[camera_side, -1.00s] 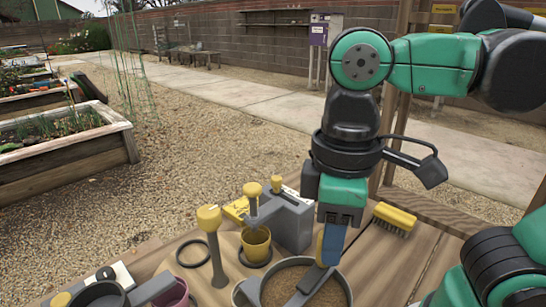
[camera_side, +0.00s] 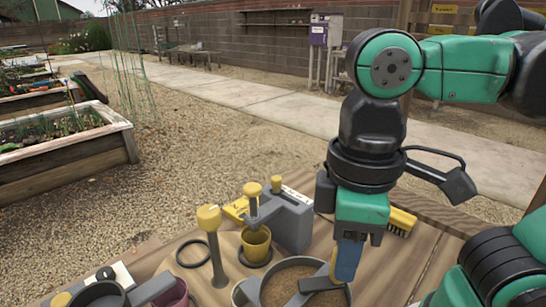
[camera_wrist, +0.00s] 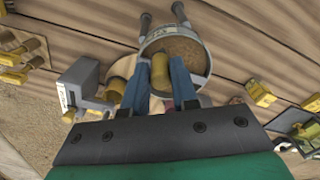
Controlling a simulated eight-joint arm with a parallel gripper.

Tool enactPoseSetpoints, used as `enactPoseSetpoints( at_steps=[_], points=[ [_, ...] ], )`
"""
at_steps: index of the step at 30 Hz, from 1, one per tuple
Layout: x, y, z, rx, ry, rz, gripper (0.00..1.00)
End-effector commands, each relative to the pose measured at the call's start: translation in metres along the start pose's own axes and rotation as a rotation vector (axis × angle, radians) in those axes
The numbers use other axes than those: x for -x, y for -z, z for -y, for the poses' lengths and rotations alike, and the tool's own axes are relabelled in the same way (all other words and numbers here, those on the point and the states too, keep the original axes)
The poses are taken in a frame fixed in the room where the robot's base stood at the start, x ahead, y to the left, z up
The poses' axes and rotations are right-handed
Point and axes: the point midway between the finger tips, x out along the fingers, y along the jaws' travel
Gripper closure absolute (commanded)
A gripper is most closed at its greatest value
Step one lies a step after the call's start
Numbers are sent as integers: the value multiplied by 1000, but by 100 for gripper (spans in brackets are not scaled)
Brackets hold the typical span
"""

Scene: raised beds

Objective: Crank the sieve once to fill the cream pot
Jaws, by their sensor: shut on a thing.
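The grey round sieve (camera_side: 250,289) holds brown soil, and a grey crank bar (camera_side: 318,284) lies across its top. My gripper (camera_side: 346,262) points down at the bar's right end. Its blue fingers are closed around the upright yellow crank handle (camera_wrist: 160,70), which also shows beside a finger in the side view (camera_side: 333,262). The sieve shows under the fingers in the wrist view (camera_wrist: 207,62). A cream rim (camera_side: 237,293), likely the cream pot, shows at the sieve's left edge; the rest is hidden, so I cannot tell its contents.
A yellow pot (camera_side: 256,243) stands under a grey dispenser (camera_side: 292,226) behind the sieve. A yellow-topped grey post (camera_side: 214,245) stands to the left. A pink pot (camera_side: 176,294) is at front left. A yellow brush (camera_side: 402,221) lies behind my gripper. The wooden table is bare at right.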

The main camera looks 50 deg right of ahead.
Motion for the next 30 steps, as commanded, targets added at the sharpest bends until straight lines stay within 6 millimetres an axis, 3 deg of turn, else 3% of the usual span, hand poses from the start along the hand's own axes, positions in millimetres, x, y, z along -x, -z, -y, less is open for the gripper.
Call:
enactPoseSetpoints(
  at_steps=[30],
  points=[
    [0,-2,19,0,1,-1,92]
  ],
)
